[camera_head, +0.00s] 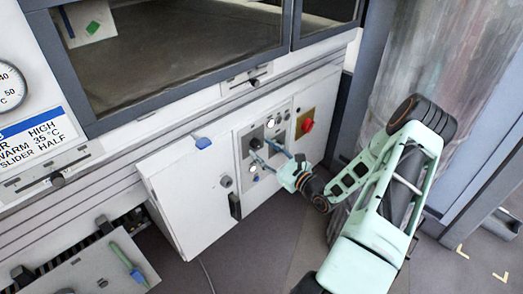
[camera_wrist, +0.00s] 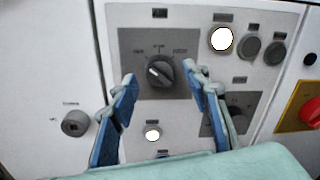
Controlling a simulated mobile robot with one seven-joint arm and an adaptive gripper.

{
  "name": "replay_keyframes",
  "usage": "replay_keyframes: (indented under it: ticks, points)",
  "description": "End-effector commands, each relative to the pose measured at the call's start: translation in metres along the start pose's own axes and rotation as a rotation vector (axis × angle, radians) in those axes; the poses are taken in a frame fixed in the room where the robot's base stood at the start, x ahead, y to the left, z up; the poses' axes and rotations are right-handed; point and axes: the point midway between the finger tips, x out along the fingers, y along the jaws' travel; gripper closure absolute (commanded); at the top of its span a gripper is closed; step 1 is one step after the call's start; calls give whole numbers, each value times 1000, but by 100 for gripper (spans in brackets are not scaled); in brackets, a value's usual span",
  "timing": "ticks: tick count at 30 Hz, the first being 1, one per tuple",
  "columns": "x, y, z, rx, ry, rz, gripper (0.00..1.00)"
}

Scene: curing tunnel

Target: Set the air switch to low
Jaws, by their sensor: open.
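A black rotary knob (camera_wrist: 160,71) sits on a grey plate (camera_wrist: 126,50) of the white control panel. Its pale mark lies on its left side. Small labels above it are too blurred to read, so I cannot tell if it is the air switch. My gripper (camera_wrist: 160,76) is open, with one blue finger to the left of the knob and one to the right. Whether they touch it is unclear. In the head view my gripper (camera_head: 263,149) reaches the panel from the lower right. A second dark knob (camera_wrist: 237,104) is partly hidden behind the right finger.
A lit white lamp (camera_wrist: 221,39) and dark round buttons are at upper right. A red knob on a yellow plate (camera_head: 306,122) is at the panel's right. Another lit lamp (camera_wrist: 152,134) is below. A sign (camera_head: 35,143) reads HIGH, WARM 35 °C, SLIDER HALF.

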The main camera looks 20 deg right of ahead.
Motion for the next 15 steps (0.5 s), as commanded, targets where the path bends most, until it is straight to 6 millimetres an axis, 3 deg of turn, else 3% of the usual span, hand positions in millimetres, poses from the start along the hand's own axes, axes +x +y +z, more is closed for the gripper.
replay_keyframes:
  ticks: [12,15]
  points:
    - [11,0,0,0,0,1,57]
    - [11,0,0,0,0,1,66]
